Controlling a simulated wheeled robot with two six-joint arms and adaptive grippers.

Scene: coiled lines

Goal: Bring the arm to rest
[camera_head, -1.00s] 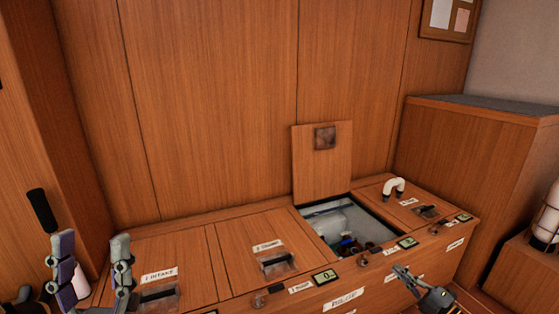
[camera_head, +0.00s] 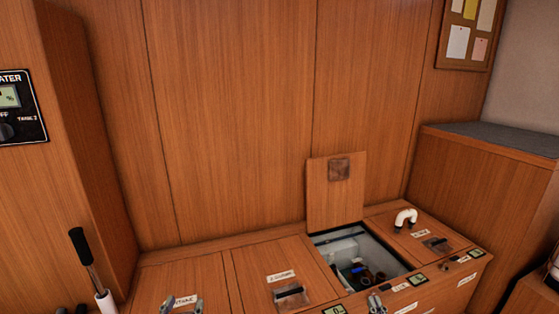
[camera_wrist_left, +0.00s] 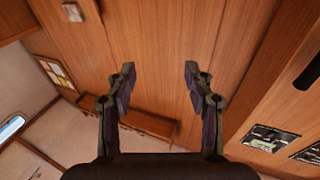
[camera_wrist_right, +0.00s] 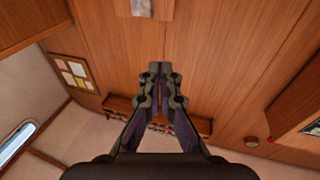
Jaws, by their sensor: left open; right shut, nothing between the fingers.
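In the head view only the fingertips of my left gripper (camera_head: 181,306) show, at the bottom edge in front of the left counter lid. The left wrist view shows this gripper (camera_wrist_left: 158,82) with its fingers wide apart and nothing between them. My right gripper (camera_head: 376,302) shows as small fingertips at the bottom edge, in front of the counter near the open compartment. The right wrist view shows this gripper (camera_wrist_right: 159,72) with its fingertips together and nothing held. Most of both arms is out of the head view.
A wooden counter has an open compartment (camera_head: 360,262) with parts inside and its lid (camera_head: 335,196) raised. A white bent pipe (camera_head: 405,217) stands to its right. A black-handled lever (camera_head: 80,246) rises at the left. A taller cabinet (camera_head: 480,185) stands at the right.

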